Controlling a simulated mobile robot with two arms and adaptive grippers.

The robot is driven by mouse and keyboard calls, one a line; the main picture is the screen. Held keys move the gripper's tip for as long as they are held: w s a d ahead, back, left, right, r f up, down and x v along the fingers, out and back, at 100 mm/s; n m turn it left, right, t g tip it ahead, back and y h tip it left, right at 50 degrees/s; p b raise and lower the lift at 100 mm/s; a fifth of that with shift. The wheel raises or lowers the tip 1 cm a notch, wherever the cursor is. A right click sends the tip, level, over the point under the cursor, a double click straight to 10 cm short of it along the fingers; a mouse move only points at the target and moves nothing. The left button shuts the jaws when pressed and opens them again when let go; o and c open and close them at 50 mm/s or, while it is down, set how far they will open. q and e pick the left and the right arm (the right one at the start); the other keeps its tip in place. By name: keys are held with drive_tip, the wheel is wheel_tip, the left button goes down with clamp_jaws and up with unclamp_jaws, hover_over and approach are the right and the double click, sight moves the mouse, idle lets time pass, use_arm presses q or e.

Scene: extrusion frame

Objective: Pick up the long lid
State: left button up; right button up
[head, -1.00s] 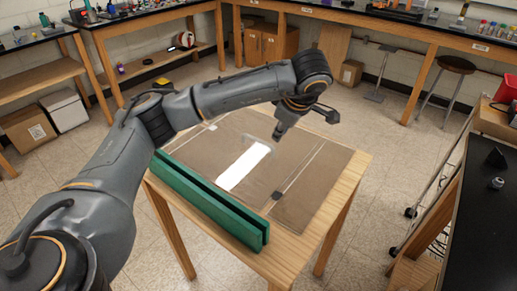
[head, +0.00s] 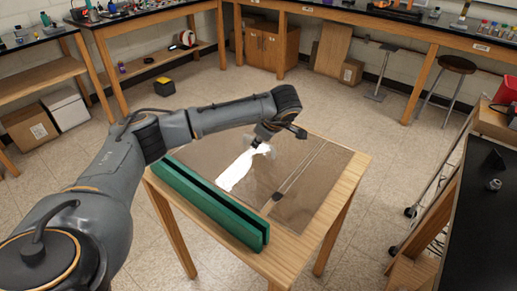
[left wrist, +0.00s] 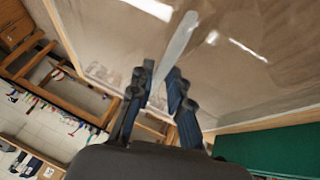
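A clear, shiny sheet (head: 300,195) covers most of the brown tabletop. A bright white patch (head: 237,172) with ragged edges lies on it and looks like glare. I cannot tell for sure which piece is the long lid. My left gripper (head: 258,143) is low over the far part of the table, at the upper end of the patch. In the left wrist view, a narrow pale strip (left wrist: 178,45) with a rounded end runs between the two fingers of my left gripper (left wrist: 161,68). I cannot tell whether they pinch it. My right gripper is out of view.
A green slotted bar (head: 205,205) lies along the near left edge of the wooden table (head: 290,245). It also shows in the left wrist view (left wrist: 275,150). A black counter (head: 475,230) stands at the right. The floor around the table is mostly clear.

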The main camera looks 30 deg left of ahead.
use_arm(q)
drive_tip(key=shift+w+a+f, duration=0.2)
drive_tip(key=shift+a+f, duration=0.1)
drive_tip(key=shift+f, duration=0.35)
clamp_jaws()
drive_tip(key=shift+w+r, duration=0.1)
